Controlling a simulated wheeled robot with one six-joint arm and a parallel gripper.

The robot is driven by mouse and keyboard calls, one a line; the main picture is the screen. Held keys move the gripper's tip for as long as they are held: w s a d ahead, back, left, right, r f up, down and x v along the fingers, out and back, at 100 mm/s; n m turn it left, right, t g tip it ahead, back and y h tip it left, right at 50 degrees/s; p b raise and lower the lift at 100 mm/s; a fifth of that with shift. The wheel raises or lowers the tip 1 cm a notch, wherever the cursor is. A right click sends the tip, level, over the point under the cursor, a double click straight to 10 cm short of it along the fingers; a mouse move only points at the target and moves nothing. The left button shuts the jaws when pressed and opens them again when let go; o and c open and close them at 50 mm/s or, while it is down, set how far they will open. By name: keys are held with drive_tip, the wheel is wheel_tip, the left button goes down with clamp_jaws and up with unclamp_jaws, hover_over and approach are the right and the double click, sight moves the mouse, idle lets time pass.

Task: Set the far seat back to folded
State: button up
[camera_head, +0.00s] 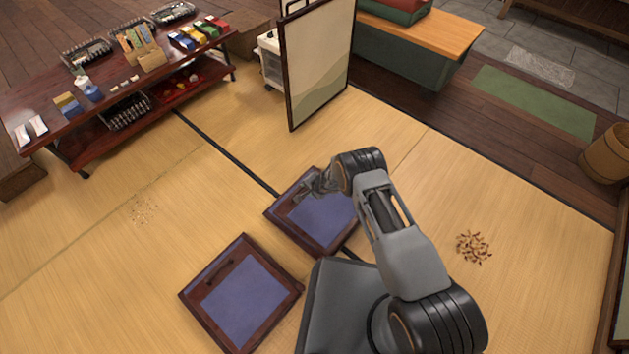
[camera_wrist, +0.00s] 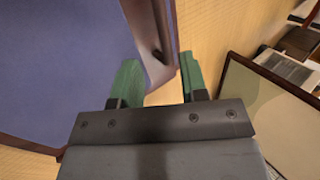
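The far seat (camera_head: 325,222) is a square dark-wood frame with a blue pad, lying on the tatami beside my base. My gripper (camera_head: 306,190) is over its far left side, where the arm hides part of the frame. In the wrist view the far seat (camera_wrist: 60,60) fills the left, and a dark bar handle (camera_wrist: 160,30) runs along its wooden edge. My gripper's green fingers (camera_wrist: 160,75) are open, with a corner of the wooden edge between or just beyond the tips. I cannot tell whether they touch it.
A matching seat (camera_head: 243,300) lies flat at lower left. A framed folding screen (camera_head: 322,65) stands behind the far seat; its edge also shows in the wrist view (camera_wrist: 285,125). A low goods table (camera_head: 110,95) is at upper left. Brown scraps (camera_head: 473,247) lie on open tatami at right.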

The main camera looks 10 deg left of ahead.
drive_tip(key=p+v, duration=0.2)
drive_tip(key=v, duration=0.4)
drive_tip(key=shift+a+f, duration=0.1)
idle(0.5)
